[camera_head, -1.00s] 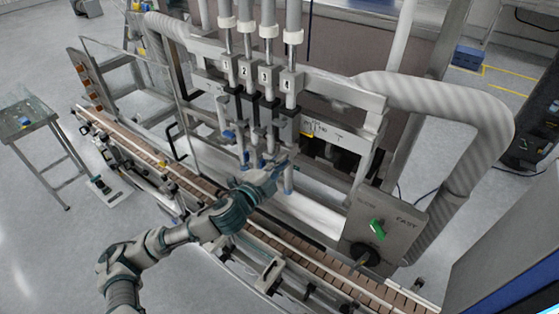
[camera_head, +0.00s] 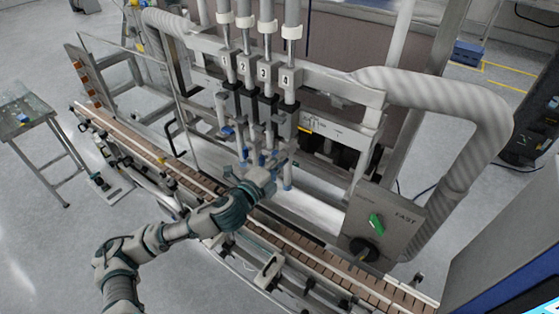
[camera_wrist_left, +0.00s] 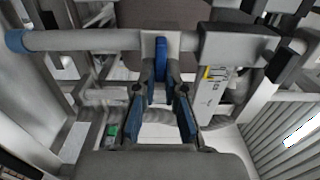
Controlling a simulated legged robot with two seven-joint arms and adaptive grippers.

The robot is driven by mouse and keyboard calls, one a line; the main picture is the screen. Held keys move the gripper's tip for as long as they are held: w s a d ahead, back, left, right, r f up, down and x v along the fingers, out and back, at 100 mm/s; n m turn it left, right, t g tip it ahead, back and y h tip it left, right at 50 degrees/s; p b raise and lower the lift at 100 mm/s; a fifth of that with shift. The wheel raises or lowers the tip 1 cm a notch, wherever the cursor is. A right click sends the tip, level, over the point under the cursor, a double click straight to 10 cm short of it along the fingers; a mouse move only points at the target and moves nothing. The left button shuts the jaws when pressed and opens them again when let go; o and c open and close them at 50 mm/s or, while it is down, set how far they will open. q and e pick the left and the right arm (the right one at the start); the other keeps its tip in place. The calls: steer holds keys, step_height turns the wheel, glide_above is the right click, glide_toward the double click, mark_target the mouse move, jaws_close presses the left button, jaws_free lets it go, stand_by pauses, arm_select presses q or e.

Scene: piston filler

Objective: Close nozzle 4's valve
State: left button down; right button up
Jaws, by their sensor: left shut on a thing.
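Nozzle 4 (camera_head: 287,120) is the rightmost of the numbered vertical nozzles, with its number on the grey block above. Its lower end is blue. My left gripper (camera_head: 280,158) reaches up to its lower part from the front left. In the left wrist view the nozzle crosses the top as a grey tube (camera_wrist_left: 85,40). The blue valve handle (camera_wrist_left: 161,58) points along the gripper's line, across the tube. My left gripper (camera_wrist_left: 168,95) has its fingers close around the handle's end and is shut on it. The handle is mostly hidden in the head view. My right gripper is not in view.
Nozzles 1 to 3 stand close on the left of nozzle 4. The conveyor (camera_head: 300,245) runs below. A small table (camera_head: 30,120) stands far left.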

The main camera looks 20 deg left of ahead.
arm_select(q)
steer(key=shift+f, duration=0.15)
steer(key=c, duration=1.3)
jaws_free()
steer(key=shift+o, duration=0.3)
steer(key=shift+w, duration=0.25)
steer(key=v, duration=0.7)
steer(key=shift+s+a, duration=0.15)
